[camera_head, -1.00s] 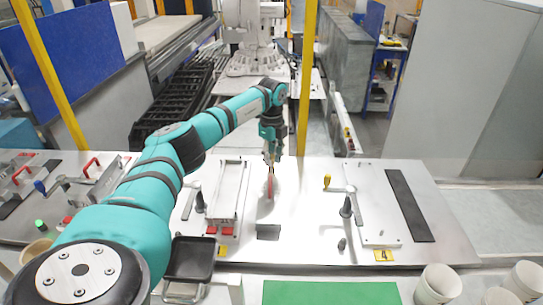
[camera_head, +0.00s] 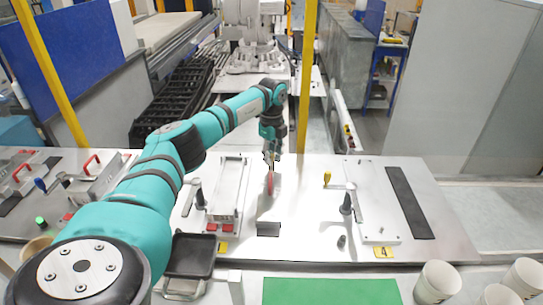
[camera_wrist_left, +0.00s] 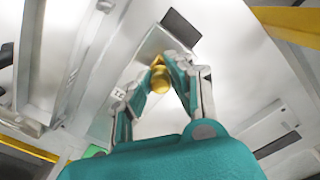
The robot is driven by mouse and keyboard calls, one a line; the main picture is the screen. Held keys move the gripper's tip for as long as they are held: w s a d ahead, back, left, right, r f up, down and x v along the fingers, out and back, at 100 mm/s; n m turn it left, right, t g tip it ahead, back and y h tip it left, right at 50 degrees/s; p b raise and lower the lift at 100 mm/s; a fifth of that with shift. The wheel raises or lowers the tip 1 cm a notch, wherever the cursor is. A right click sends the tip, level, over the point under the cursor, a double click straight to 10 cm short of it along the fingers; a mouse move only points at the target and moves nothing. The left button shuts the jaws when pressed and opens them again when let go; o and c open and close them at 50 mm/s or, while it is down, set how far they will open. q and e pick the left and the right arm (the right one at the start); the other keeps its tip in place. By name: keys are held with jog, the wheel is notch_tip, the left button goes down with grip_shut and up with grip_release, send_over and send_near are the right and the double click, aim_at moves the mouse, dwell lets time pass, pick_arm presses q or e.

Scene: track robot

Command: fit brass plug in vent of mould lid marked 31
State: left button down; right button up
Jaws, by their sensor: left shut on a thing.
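My left gripper (camera_head: 270,157) reaches over the middle of the metal bench, pointing down. In the left wrist view its two fingers (camera_wrist_left: 159,67) are shut on a gold-coloured brass plug (camera_wrist_left: 161,84). In the left wrist view a pale grey plate (camera_wrist_left: 135,78) lies below the fingers, with a small white label (camera_wrist_left: 118,94) by its edge. I cannot read the label surely, nor make out a vent. In the head view an upright red piece (camera_head: 269,182) shows just under the gripper. Whether the plug touches anything below is unclear. My right gripper is out of view.
A long metal fixture (camera_head: 229,192) stands left of the gripper. A second fixture plate (camera_head: 377,205) with a yellow tag 4 (camera_head: 383,252) lies to the right, beside a black strip (camera_head: 410,202). A black tray (camera_head: 190,256) and white cups (camera_head: 437,284) stand in front.

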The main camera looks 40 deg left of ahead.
pick_arm(q)
jog(key=shift+f, duration=0.45)
dwell(0.3)
jog(key=c, duration=1.1)
grip_release()
jog(key=shift+c, duration=0.2)
notch_tip(320, 180, up, 12)
